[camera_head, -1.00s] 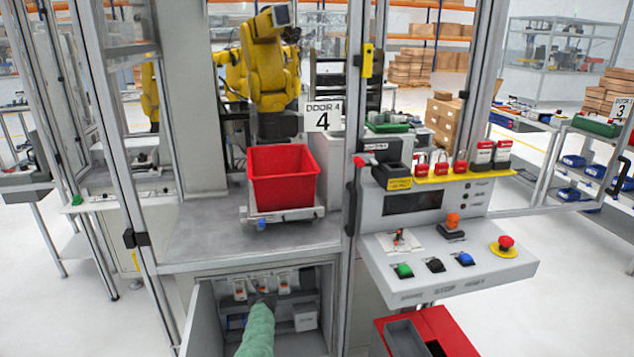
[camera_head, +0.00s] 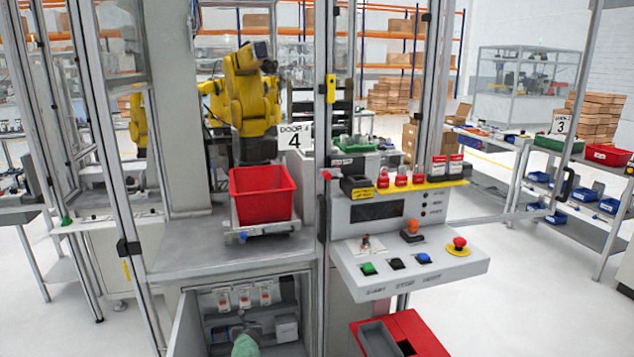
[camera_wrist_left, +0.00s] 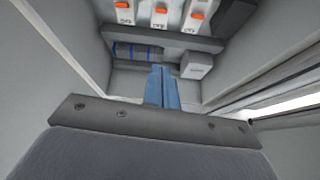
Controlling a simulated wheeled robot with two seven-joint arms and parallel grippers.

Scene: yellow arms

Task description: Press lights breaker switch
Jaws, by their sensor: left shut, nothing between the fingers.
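Several breaker switches with orange levers sit in a row inside the open grey cabinet (camera_head: 186,325). The left one (camera_head: 223,299), the middle one (camera_head: 244,297) and the right one (camera_head: 265,294) show in the head view. The wrist view shows the left (camera_wrist_left: 124,8), middle (camera_wrist_left: 159,12) and right (camera_wrist_left: 194,17) ones, cut by its top edge. My left gripper (camera_head: 237,331) is inside the cabinet opening, below the switches and apart from them. Its blue fingers (camera_wrist_left: 162,86) are together and empty. Labels are too small to read. My right gripper is not in view.
Below the switches are a grey rail and a pale box (camera_wrist_left: 197,65). The cabinet walls close in on both sides. Above is a bench with a red bin (camera_head: 263,195). A control panel (camera_head: 410,265) and a red box (camera_head: 420,335) stand to the right.

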